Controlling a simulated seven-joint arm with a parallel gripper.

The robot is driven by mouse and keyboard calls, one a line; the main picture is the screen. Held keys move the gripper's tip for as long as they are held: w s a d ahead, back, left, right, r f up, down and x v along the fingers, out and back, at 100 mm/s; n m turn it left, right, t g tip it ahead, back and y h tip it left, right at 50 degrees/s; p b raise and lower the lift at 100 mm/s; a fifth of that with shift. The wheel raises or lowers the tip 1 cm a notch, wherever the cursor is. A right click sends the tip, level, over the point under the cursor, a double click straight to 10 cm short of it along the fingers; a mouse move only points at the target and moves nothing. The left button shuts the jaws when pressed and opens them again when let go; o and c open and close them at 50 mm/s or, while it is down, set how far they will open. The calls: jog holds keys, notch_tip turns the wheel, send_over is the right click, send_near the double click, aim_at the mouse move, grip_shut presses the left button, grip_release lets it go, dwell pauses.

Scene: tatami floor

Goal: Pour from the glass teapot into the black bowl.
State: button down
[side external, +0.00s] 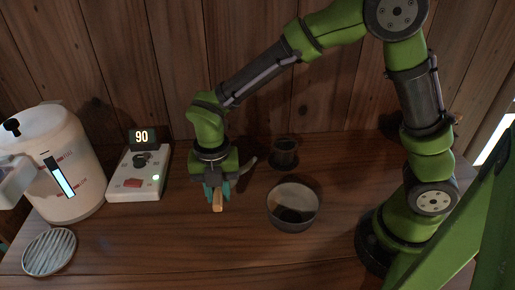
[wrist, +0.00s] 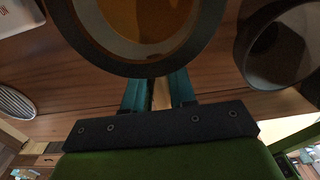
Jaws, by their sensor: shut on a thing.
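My gripper (side external: 217,192) is shut on the wooden handle (side external: 218,202) of the glass teapot. The teapot is mostly hidden behind my gripper in the side view; a dark spout (side external: 249,164) sticks out to the right. In the wrist view the teapot (wrist: 150,22) is a large dark ring with amber inside, just beyond my teal fingers (wrist: 157,95). The bowl (side external: 307,201) stands on the table to the right of my gripper, grey-looking with a dark inside bottom. It shows dark at the upper right of the wrist view (wrist: 253,60). Whether liquid is in it, I cannot tell.
A small dark cup (side external: 284,152) stands behind the bowl. At left are a white control box (side external: 140,175) with a display reading 90, a large white container (side external: 70,160) and a round slatted dish (side external: 49,251). The table front between dish and bowl is clear.

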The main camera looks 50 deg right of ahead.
jog(key=shift+r, duration=1.35)
jog(key=shift+w+d+r, duration=0.15)
jog(key=shift+d+r, duration=0.05)
jog(key=d+m, duration=0.1)
jog(key=d, duration=0.1)
jog(key=d+r+m, duration=0.1)
jog(key=w+d+r+m, duration=0.1)
jog(key=d, duration=0.1)
jog(key=shift+w+d+r+m, duration=0.1)
jog(key=shift+d+m, duration=0.2)
jog(key=s+d+m, duration=0.1)
jog(key=d+m, duration=0.6)
jog(key=m, duration=0.7)
jog(key=shift+s+r, duration=0.3)
jog(key=shift+r, duration=0.15)
